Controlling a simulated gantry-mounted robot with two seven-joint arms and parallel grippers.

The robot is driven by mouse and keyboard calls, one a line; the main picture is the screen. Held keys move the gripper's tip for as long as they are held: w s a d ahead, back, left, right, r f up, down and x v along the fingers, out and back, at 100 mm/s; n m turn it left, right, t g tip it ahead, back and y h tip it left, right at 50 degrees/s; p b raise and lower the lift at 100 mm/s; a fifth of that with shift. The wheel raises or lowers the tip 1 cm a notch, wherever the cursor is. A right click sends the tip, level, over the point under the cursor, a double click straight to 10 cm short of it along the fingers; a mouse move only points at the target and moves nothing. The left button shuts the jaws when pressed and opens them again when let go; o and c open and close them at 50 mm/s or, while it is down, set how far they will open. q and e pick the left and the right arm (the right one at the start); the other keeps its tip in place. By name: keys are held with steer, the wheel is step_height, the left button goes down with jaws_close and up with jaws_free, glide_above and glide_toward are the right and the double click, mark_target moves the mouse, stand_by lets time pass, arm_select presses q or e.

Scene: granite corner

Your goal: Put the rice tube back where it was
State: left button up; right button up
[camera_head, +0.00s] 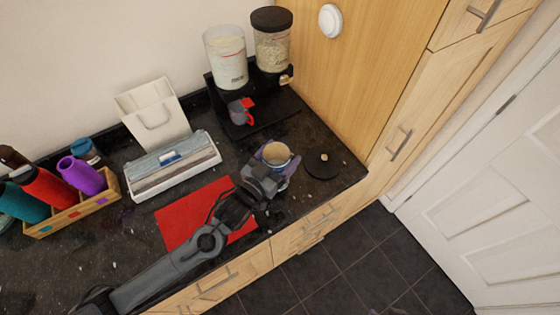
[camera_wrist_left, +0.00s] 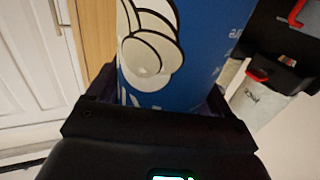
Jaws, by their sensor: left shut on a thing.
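The rice tube (camera_head: 228,62) is a clear cylinder of white grains with a dark label. It stands upright in the left place of the black dispenser (camera_head: 262,112), and its top looks uncovered. My left gripper (camera_head: 274,168) is shut on a blue tub over the front of the counter, right of the red mat. The tub's round tan top (camera_head: 276,151) shows in the head view. In the left wrist view the blue tub (camera_wrist_left: 205,45), with a white cartoon figure, fills the space between the fingers. My right gripper is not in view.
A second tube (camera_head: 271,45) with a dark lid stands beside the rice tube. A black knobbed lid (camera_head: 323,168) lies near the right counter edge. A red mat (camera_head: 185,222), white box (camera_head: 172,165) and bottle crate (camera_head: 75,215) stand left.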

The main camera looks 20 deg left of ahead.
mark_target(283, 160)
arm_select(q)
step_height(283, 160, down, 3)
steer(key=shift+f, duration=0.1)
steer(key=shift+f, duration=0.15)
steer(key=o, duration=1.3)
